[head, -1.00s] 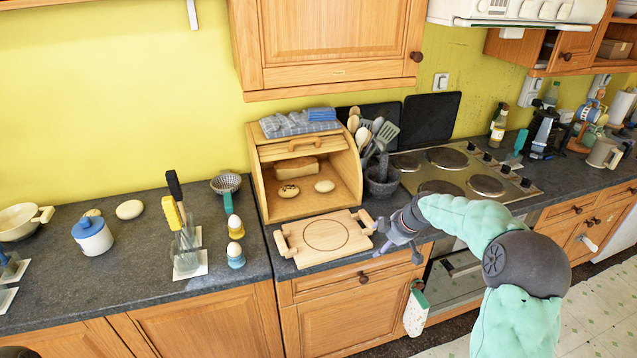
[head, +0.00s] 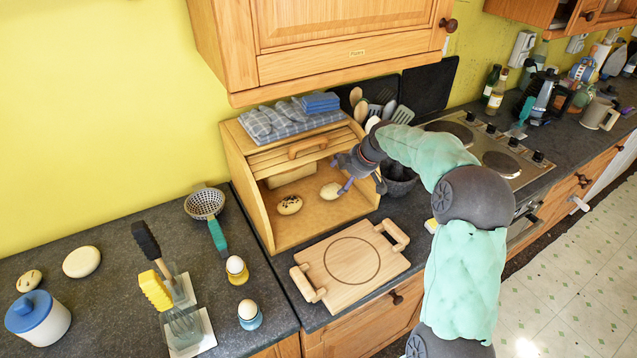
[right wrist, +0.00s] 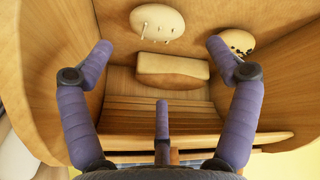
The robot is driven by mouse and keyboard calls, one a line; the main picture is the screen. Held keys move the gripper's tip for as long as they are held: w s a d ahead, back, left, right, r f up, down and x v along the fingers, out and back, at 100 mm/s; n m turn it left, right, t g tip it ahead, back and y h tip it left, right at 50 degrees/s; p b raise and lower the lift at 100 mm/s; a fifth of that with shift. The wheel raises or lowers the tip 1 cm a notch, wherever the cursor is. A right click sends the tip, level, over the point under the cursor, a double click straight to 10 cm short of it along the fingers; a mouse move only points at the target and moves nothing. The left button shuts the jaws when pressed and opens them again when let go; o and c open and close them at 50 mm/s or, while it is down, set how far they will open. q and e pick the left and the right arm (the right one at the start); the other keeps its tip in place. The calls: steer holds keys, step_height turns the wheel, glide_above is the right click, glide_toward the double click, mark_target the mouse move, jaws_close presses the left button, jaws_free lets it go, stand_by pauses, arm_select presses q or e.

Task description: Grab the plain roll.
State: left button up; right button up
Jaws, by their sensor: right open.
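The plain roll (head: 331,191), pale and smooth, lies on the floor of the open wooden bread box (head: 252,206). My right gripper (head: 361,181) is at the box mouth, just right of the roll in the head view. Its purple fingers (right wrist: 159,45) are spread wide and hold nothing. The roll shows beyond and between the fingertips, apart from them. My left gripper is not in view.
A dark-spotted roll (head: 289,205) lies beside the plain one, with a loaf (head: 292,173) behind. A handled board (head: 324,283) lies in front. A utensil pot (head: 401,183) stands right of the box. Another pale roll (head: 82,262) lies on the left counter.

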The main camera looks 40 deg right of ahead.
mark_target(334, 189)
steer(key=b+x, duration=0.1)
steer(key=x, duration=0.4)
steer(key=shift+w+f, duration=0.1)
steer(key=shift+f, duration=0.1)
steer(key=shift+w+a+f, duration=0.1)
steer(key=shift+w+f, duration=0.05)
steer(key=shift+f, duration=0.3)
steer(key=b+x, duration=0.1)
steer(key=x, duration=0.3)
steer(key=shift+w, duration=0.15)
steer(key=c, duration=1.3)
